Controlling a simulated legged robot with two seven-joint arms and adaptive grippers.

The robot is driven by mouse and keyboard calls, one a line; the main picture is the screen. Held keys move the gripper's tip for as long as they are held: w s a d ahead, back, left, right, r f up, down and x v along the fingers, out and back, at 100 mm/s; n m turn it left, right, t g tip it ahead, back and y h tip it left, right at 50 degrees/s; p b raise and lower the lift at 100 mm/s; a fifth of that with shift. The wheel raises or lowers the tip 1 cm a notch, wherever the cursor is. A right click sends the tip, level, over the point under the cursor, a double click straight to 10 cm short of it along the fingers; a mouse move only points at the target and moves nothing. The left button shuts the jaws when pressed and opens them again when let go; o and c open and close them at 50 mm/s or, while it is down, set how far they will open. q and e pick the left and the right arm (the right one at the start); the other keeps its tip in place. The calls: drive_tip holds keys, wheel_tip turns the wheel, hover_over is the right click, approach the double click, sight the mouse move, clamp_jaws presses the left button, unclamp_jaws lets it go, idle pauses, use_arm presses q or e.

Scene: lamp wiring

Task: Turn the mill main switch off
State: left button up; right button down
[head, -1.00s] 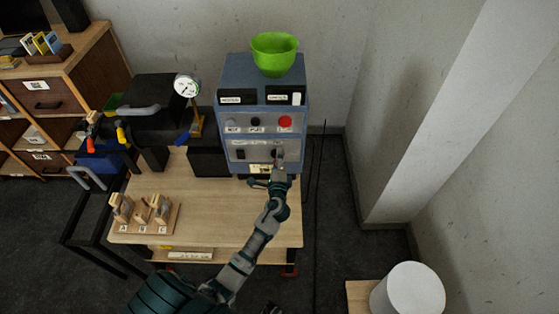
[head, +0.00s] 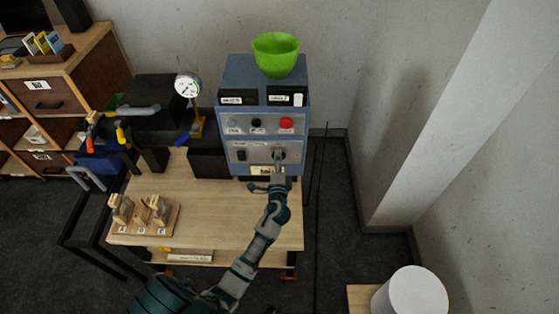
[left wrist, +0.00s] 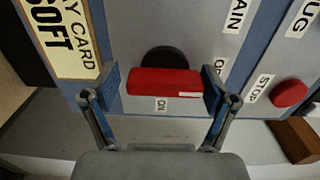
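The mill main switch is a red handle (left wrist: 165,83) on a dark round base in the left wrist view. A label "ON" sits beside the handle's long side; a partly covered label starting with "O" is near its right end. The handle lies crosswise to the ON label, so its long side faces it. My left gripper (left wrist: 164,90) has its fingers at the two ends of the handle and appears to hold it. In the head view this gripper (head: 270,172) is at the lower right of the blue control box (head: 262,107) and hides most of the switch. My right gripper is out of view.
A red stop button (head: 286,124) is above the switch. A green bowl (head: 276,55) stands on the box. A dark machine with a dial gauge (head: 187,86) is to the left. Wooden blocks (head: 140,212) stand on the table (head: 230,205). Walls are at the right.

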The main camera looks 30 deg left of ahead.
use_arm(q)
drive_tip(key=shift+r, duration=0.1)
drive_tip(key=v, duration=1.2)
drive_tip(key=shift+a, duration=0.1)
